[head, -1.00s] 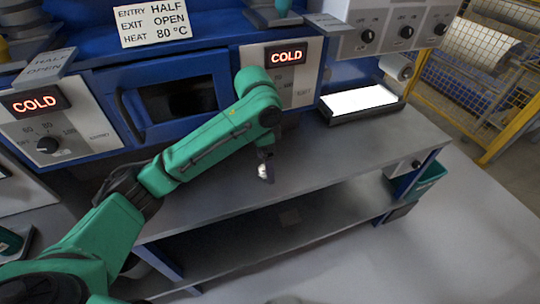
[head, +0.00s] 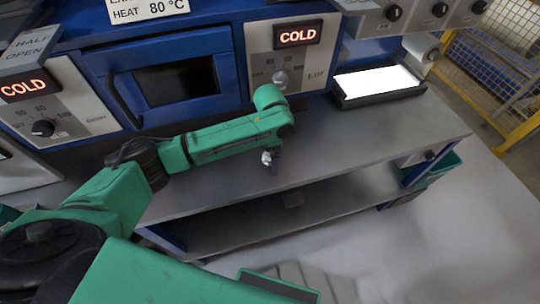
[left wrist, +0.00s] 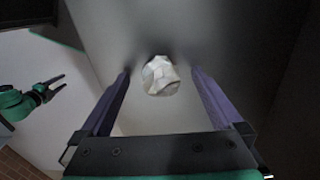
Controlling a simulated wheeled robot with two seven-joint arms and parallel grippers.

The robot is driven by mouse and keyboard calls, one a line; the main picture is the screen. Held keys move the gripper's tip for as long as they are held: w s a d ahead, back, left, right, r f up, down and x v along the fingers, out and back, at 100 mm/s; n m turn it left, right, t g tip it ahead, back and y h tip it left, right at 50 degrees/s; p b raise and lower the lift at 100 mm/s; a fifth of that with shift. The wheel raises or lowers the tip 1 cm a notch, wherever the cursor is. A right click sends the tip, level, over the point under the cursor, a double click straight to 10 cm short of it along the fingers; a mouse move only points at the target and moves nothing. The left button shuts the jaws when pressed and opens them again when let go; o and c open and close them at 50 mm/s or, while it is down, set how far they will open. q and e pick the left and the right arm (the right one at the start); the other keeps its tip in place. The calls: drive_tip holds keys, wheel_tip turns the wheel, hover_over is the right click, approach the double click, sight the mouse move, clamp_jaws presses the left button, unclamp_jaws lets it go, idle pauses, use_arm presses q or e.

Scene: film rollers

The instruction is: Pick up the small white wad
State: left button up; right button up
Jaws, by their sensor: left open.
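The small white wad (left wrist: 160,76) is a crumpled pale lump on the grey bench top (head: 360,140). In the left wrist view it lies between the tips of my left gripper (left wrist: 160,85), whose two purple fingers are spread on either side of it. I see a gap to each finger. In the head view the wad (head: 266,157) shows as a small bright spot beside the dark fingers of my left gripper (head: 272,162), which points down at the bench. My right gripper (left wrist: 55,87) shows small at the left of the left wrist view, its jaws apart and empty.
A blue machine with an oven-like door (head: 175,80) and lit COLD displays (head: 298,35) stands behind the bench. A black tray with a white face (head: 378,84) sits at the bench's back right. A lower shelf (head: 300,215) runs under the bench.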

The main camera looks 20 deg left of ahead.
use_arm(q)
drive_tip(key=c, duration=1.3)
use_arm(e)
drive_tip(key=shift+s+f, duration=0.1)
drive_tip(key=shift+s, duration=0.95)
use_arm(q)
drive_tip(key=shift+r, duration=0.35)
wheel_tip(320, 180, up, 19)
drive_tip(key=shift+r, duration=0.15)
use_arm(e)
drive_tip(key=shift+w+a+r, duration=0.1)
drive_tip(key=shift+w+r, duration=0.1)
drive_tip(key=shift+r, duration=0.05)
